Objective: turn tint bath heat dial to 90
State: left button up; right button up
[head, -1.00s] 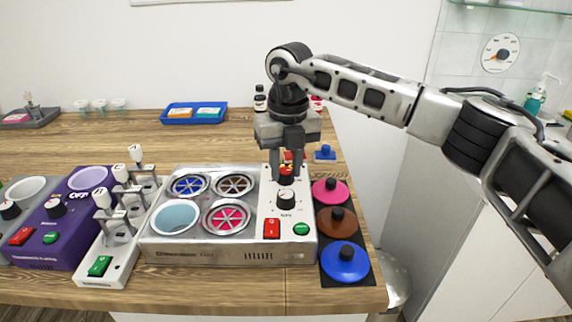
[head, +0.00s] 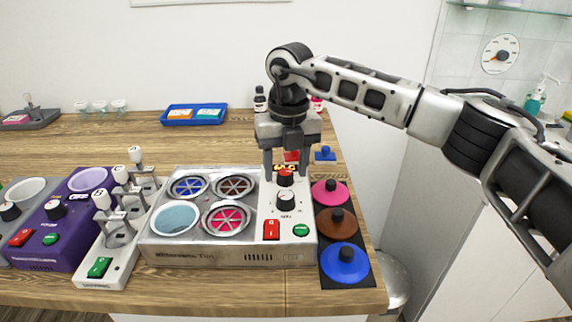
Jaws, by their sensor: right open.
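The tint bath (head: 180,252) is a silver box with several round wells and a white control panel on its right side. The panel has an upper black dial with a red-orange top (head: 286,178) and a lower black-and-white dial (head: 286,201). The dial labels and settings are too small to read. My right gripper (head: 286,170) points down over the back of the panel. It is open, with one finger on each side of the upper dial; I cannot tell whether they touch it. My left gripper is not in view.
A red switch (head: 271,229) and green button (head: 301,230) sit at the panel front. Pink, brown and blue lids (head: 344,263) lie on a dark mat at right. A purple machine (head: 66,238) and white lever unit (head: 97,270) stand left. A blue tray (head: 177,119) lies behind.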

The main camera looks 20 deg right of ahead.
aim_at(289, 171)
notch_tip(289, 171, up, 16)
jog(key=shift+d+b, duration=0.3)
dwell(0.5)
